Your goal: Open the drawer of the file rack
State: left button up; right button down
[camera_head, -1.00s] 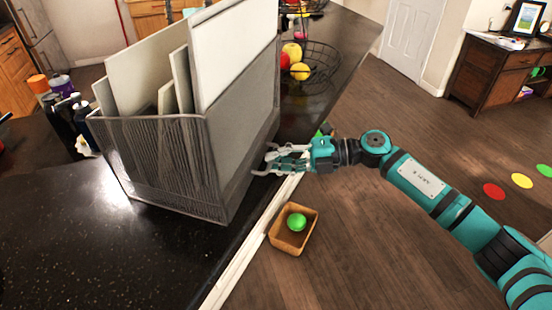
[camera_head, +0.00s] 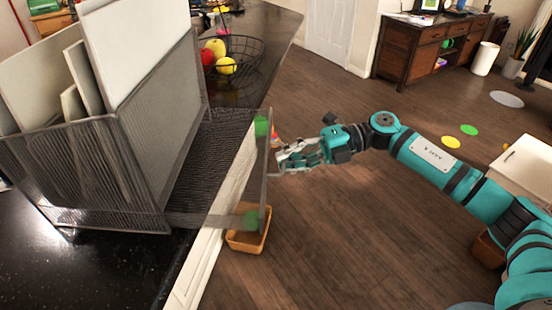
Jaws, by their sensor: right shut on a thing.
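The dark mesh file rack (camera_head: 75,175) stands on the black counter at the left, with several pale boards upright in it. Its drawer (camera_head: 222,150) is pulled out to the right, past the counter edge, and its inside shows. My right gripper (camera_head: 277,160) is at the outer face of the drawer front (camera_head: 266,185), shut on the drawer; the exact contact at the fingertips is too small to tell. My left gripper is not in view.
A wire fruit basket (camera_head: 235,58) stands on the counter behind the rack. An orange-brown bin (camera_head: 247,242) stands below the drawer front. A wooden cabinet (camera_head: 425,50) is at the far back right. The wooden floor right of the counter is mostly clear.

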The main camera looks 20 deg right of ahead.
jog(key=c, duration=1.7)
grip_release()
jog(key=v, duration=1.2)
jog(key=shift+w, duration=0.1)
jog(key=shift+f, duration=0.1)
